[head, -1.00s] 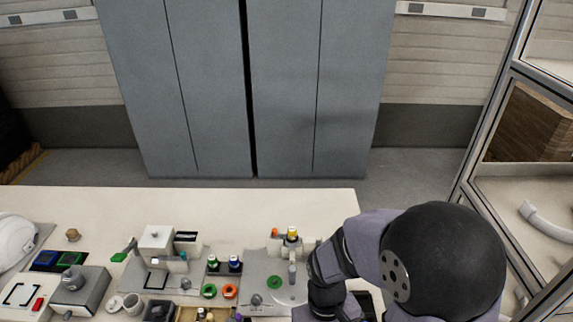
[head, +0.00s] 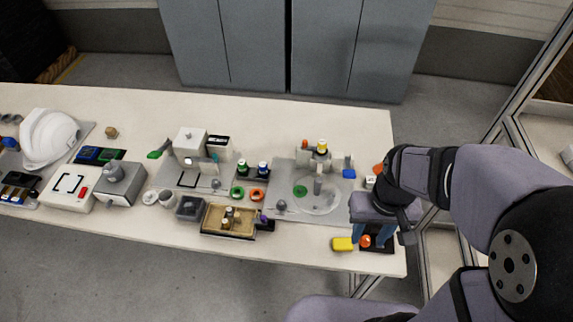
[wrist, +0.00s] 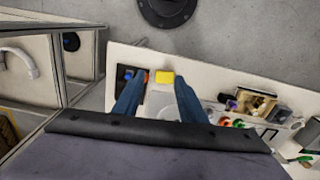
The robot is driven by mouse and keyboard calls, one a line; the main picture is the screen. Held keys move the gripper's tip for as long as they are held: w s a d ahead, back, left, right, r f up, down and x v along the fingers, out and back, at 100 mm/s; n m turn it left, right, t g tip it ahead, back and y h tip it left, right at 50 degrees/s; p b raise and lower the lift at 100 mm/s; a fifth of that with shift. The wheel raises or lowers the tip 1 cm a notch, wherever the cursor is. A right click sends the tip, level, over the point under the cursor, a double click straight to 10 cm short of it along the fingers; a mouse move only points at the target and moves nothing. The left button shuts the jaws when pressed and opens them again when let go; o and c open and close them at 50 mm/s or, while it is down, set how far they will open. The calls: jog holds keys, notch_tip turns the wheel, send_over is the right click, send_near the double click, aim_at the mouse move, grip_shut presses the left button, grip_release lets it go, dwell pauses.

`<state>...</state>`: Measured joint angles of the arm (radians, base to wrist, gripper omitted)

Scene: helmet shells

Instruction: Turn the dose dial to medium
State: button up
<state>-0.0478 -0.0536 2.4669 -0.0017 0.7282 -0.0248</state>
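My gripper (head: 370,236) is over the right end of the table, its two blue fingers spread apart with nothing seen between them. The wrist view also shows the open fingers (wrist: 160,82) pointing over the table. No dial is clearly marked as the dose dial. Any scale or medium mark is too small to read. Both knobs are well left of my gripper.
A yellow block (head: 342,244) and a dark tray (head: 378,249) with an orange piece lie near my fingers. A grey plate (head: 272,176) carries a post and clear disc. A wooden tray (head: 210,220), white machine (head: 190,143) and white helmet (head: 50,137) stand farther left.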

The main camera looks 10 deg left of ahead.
jog(key=w+a+f+n+b, duration=0.1)
jog(key=w+a+f+n, duration=0.3)
jog(key=w+a, duration=0.6)
jog(key=n+b, duration=0.1)
jog(key=n, duration=0.3)
send_over(282, 203)
notch_tip(282, 203, down, 7)
jog(key=shift+a+f, duration=0.1)
jog(key=shift+f+p, duration=1.2)
jog(key=shift+f, duration=2.35)
grip_shut()
